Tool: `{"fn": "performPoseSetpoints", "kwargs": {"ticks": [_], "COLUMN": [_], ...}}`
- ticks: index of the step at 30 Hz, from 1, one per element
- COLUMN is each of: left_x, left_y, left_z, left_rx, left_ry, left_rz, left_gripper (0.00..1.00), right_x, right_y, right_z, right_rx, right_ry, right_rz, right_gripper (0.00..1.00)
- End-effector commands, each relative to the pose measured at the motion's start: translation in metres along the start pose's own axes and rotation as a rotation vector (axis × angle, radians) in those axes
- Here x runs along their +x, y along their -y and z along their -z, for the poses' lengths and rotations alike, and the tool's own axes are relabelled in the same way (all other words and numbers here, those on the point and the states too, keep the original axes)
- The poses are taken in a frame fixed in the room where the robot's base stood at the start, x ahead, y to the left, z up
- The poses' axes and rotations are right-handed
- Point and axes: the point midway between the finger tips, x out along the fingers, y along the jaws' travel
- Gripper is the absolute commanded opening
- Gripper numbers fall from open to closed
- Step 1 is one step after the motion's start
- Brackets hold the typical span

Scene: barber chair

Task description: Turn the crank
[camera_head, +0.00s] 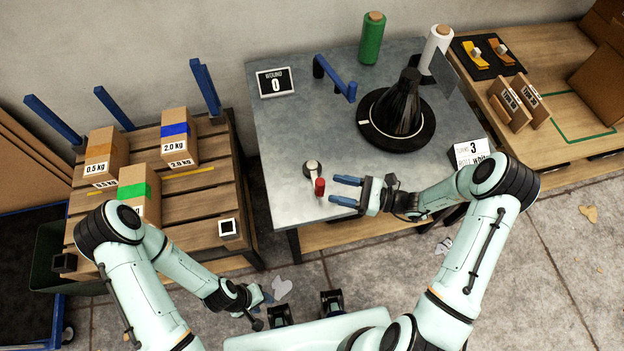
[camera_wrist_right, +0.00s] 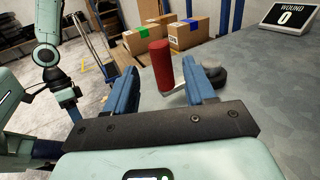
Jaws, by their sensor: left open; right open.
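The crank stands near the front edge of the grey table. Its red handle (camera_head: 320,186) is upright, and its round grey hub (camera_head: 311,168) sits just behind and left of it. My right gripper (camera_head: 335,191) is open, with its blue fingers pointing left toward the red handle. In the right wrist view the red handle (camera_wrist_right: 160,64) shows between and beyond the two open fingers (camera_wrist_right: 163,88), with the dark hub (camera_wrist_right: 213,76) behind the right finger. I cannot tell whether the handle is within the fingers' reach. My left gripper (camera_head: 262,306) is open and empty, low over the floor away from the table.
On the table (camera_head: 285,130) stand a black cone on a round base (camera_head: 400,108), green (camera_head: 372,40) and white (camera_head: 437,48) spools, a blue bracket (camera_head: 335,77) and a sign reading "WOUND 0" (camera_head: 275,82). A pallet with boxes (camera_head: 200,190) stands left; a wooden bench (camera_head: 560,125) stands right.

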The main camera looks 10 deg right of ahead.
Motion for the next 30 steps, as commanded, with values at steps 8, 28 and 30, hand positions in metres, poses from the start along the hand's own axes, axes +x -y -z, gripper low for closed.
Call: {"fn": "performPoseSetpoints", "kwargs": {"ticks": [8,28,30], "left_x": [-0.009,-0.011,-0.011], "left_y": [-0.004,-0.005,-0.005], "left_z": [0.003,0.004,0.004], "left_rx": [0.002,0.002,0.002], "left_ry": [-0.006,-0.007,-0.007], "left_rz": [-0.002,-0.002,-0.002], "left_gripper": [0.43,0.43,0.43], "right_x": [0.056,0.079,0.079], "right_y": [-0.001,-0.001,-0.001], "right_z": [-0.001,0.000,0.000], "right_rx": [0.001,0.000,0.000], "right_ry": [0.001,-0.001,-0.001], "right_rz": [-0.004,-0.001,-0.002], "right_gripper": [0.55,0.15,0.00]}}
